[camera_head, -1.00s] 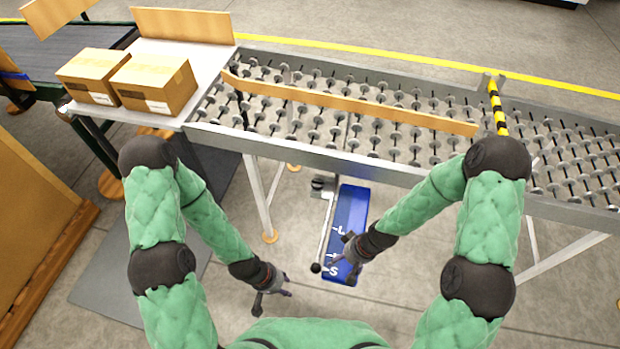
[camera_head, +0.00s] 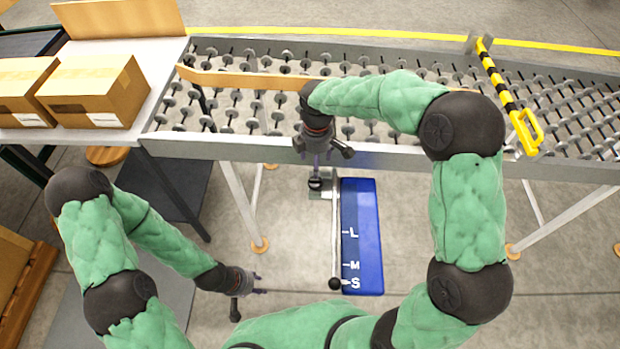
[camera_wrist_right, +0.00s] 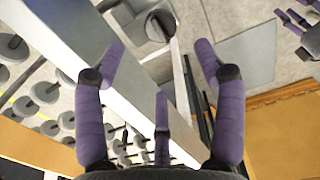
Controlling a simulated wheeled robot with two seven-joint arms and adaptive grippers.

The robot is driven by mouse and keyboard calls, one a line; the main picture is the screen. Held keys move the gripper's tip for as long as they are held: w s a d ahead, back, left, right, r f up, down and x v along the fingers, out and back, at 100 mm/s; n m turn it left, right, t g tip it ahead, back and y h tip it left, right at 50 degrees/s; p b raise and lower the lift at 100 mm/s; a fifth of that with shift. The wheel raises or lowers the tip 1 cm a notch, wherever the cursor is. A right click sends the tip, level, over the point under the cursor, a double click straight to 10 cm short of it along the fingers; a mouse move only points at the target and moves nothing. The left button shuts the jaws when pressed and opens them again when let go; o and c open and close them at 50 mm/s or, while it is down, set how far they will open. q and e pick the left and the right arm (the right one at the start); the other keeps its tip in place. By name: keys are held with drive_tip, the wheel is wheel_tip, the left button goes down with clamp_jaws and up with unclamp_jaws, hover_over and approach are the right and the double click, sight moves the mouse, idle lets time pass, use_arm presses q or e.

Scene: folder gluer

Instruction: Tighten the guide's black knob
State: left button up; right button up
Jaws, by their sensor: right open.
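A small black knob (camera_head: 316,184) sits on a grey bracket under the conveyor's front rail, at the top of a thin rod. In the right wrist view a dark round part (camera_wrist_right: 160,24) on the bracket appears beyond the fingertips. A black ball (camera_head: 334,284) is at the rod's lower end, beside the S mark of the blue plate (camera_head: 362,215). My right gripper (camera_head: 317,162) is at the front rail, just above the knob and apart from it. Its fingers (camera_wrist_right: 159,48) are spread and empty. My left gripper (camera_head: 261,284) hangs low, empty, its fingers apart.
The roller conveyor's front rail (camera_head: 400,160) runs close by my right gripper. A wooden guide rail (camera_head: 250,80) lies over the rollers, partly hidden by my right arm. Two cartons (camera_head: 95,90) stand at left. A yellow-black striped bar (camera_head: 497,85) crosses at right.

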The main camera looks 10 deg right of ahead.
sight(315, 183)
wheel_tip(315, 183, down, 10)
drive_tip(key=b, duration=0.3)
drive_tip(key=shift+r, duration=0.1)
drive_tip(key=shift+c, duration=0.3)
drive_tip(key=c, duration=1.1)
